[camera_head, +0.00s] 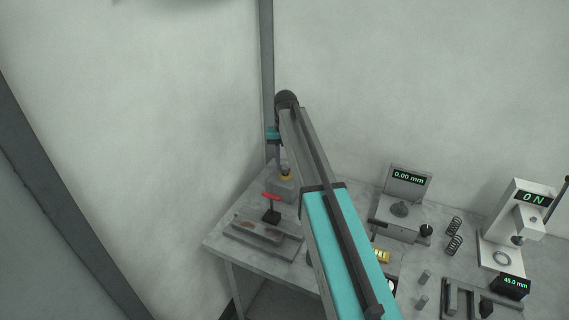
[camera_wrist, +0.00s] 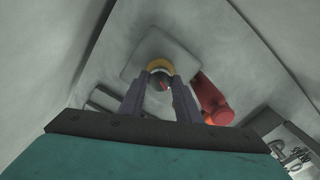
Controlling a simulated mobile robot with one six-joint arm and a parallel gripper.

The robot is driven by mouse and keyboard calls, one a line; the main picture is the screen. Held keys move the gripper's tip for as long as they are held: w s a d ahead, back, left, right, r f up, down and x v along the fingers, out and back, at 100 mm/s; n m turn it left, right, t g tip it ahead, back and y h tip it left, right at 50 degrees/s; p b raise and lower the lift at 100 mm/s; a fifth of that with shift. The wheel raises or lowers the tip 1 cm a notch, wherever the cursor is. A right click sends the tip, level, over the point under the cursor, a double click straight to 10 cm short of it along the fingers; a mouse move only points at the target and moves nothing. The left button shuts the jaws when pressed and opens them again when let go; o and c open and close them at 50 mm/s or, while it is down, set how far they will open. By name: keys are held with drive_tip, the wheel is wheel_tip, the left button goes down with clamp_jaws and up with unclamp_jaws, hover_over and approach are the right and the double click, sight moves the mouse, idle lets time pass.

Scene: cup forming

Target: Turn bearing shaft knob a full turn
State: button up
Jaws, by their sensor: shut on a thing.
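The bearing shaft knob (camera_wrist: 160,82) shows in the wrist view as a dark round top with a small red mark, circled by a yellow ring (camera_wrist: 160,64). It sits on a grey square block (camera_wrist: 135,62). In the head view the yellow ring (camera_head: 286,175) shows on the grey block (camera_head: 281,190) at the table's back left corner. My gripper (camera_wrist: 160,84) points down at the knob, with one finger on each side, shut on it. In the head view my gripper (camera_head: 284,168) is small, above the block. The contact points are partly hidden by the fingers.
A red-handled tool (camera_head: 271,204) stands close in front of the block and shows at the right in the wrist view (camera_wrist: 212,100). A grey plate fixture (camera_head: 265,236) lies nearer. A 0.00 mm gauge (camera_head: 404,192), springs (camera_head: 454,236) and a force stand (camera_head: 512,228) are to the right.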

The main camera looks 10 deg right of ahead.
sight(285, 166)
drive_tip(key=o, duration=1)
drive_tip(key=shift+w+r, duration=0.1)
drive_tip(key=shift+w, duration=0.1)
drive_tip(key=shift+o, duration=0.3)
drive_tip(key=shift+s, duration=0.1)
wheel_tip(285, 166, up, 14)
drive_tip(key=b, duration=0.3)
